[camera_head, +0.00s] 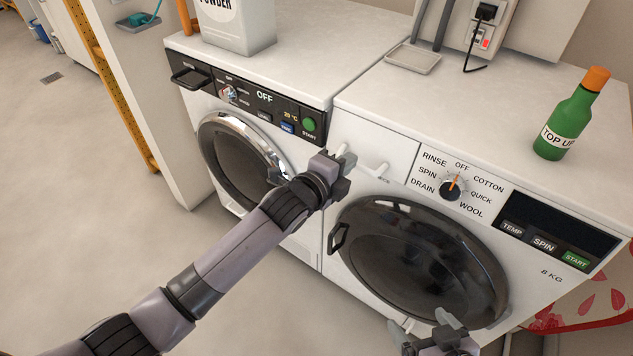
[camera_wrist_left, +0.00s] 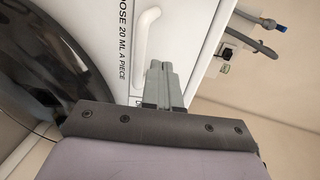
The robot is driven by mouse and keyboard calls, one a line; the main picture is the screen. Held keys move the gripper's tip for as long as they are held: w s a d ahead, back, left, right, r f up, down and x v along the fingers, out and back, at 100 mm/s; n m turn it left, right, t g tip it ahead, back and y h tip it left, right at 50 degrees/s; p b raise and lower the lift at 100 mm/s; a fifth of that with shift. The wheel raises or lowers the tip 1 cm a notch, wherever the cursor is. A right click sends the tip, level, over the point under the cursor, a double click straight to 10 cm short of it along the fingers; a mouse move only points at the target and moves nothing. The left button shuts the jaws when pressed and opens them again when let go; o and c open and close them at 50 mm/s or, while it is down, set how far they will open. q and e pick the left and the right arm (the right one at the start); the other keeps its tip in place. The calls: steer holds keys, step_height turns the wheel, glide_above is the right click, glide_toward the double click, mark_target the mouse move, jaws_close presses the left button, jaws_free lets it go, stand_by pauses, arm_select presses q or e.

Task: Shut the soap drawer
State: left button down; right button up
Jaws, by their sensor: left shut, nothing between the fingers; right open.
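The soap drawer (camera_head: 362,138) is the white panel at the upper left of the right-hand machine's front, with a white bar handle (camera_head: 372,173). Its front looks about level with the panel beside it; I cannot tell whether a small gap is left. In the left wrist view the handle (camera_wrist_left: 146,38) shows beside printed dosing text. My left gripper (camera_head: 345,160) is shut and empty, its fingertips (camera_wrist_left: 160,68) at the drawer front beside the handle; contact is unclear. My right gripper (camera_head: 428,328) is open and empty, low before the round door.
The right-hand machine's dark round door (camera_head: 420,260) lies below the drawer, and its dial (camera_head: 452,190) is to the right. A second machine (camera_head: 245,95) stands at left. A green bottle (camera_head: 569,118) and a powder box (camera_head: 237,25) stand on top.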

arm_select(q)
steer(key=p+v, duration=0.1)
steer(key=v, duration=0.7)
steer(key=shift+s, duration=0.25)
arm_select(e)
steer(key=shift+w+d+r, duration=0.35)
steer(key=shift+d+r, duration=0.1)
steer(key=shift+r, duration=0.05)
arm_select(q)
steer(key=shift+a+f, duration=0.1)
steer(key=shift+a, duration=0.1)
steer(key=s+a+f+n+y+p, duration=0.3)
steer(key=s+a+f+n+p, duration=0.1)
steer(key=s+a+n, duration=0.6)
steer(key=s+a+f+n+g+y+p, duration=0.1)
steer(key=s+a+f+n+y+p, duration=0.2)
steer(key=s+a+n, duration=0.7)
step_height(320, 180, down, 2)
steer(key=n, duration=0.2)
steer(key=shift+a+n+g+y+p, duration=0.3)
steer(key=shift+a+n+y+p, duration=0.05)
steer(key=shift+n+y, duration=0.05)
arm_select(e)
step_height(320, 180, up, 6)
steer(key=shift+s+d, duration=0.2)
steer(key=shift+s, duration=0.05)
arm_select(q)
steer(key=shift+f, duration=0.15)
arm_select(e)
steer(key=shift+r, duration=0.1)
